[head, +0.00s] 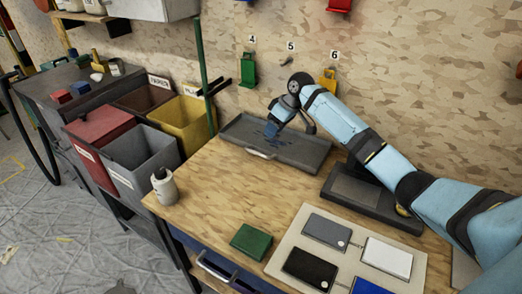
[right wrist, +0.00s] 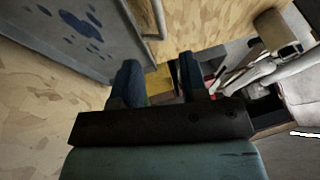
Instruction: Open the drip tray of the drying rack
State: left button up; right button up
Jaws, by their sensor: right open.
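The drip tray (head: 303,152) is a shallow grey tray with blue stains, lying at the back of the wooden bench by the wall. A light bar handle (head: 262,154) runs along its front edge. In the right wrist view the stained tray (right wrist: 50,30) fills the upper left, with its handle (right wrist: 156,15) at top centre. My right gripper (head: 273,126) reaches over the tray from the right, pointing down; its jaws (right wrist: 158,76) are open and no tray part shows between them. I cannot make out a separate rack frame. My left gripper is out of view.
A white bottle (head: 164,187) stands at the bench's left edge. Red, grey and yellow bins (head: 183,120) are left of the bench. A dark scale-like box (head: 365,195) is right of the tray. A green block (head: 250,241) and a board with pads (head: 285,245) lie in front.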

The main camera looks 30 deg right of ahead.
aim_at(261, 149)
jog(key=b+x, duration=0.1)
jog(key=x, duration=0.9)
jog(key=shift+w+f, duration=0.1)
jog(key=shift+f, duration=0.05)
grip_shut()
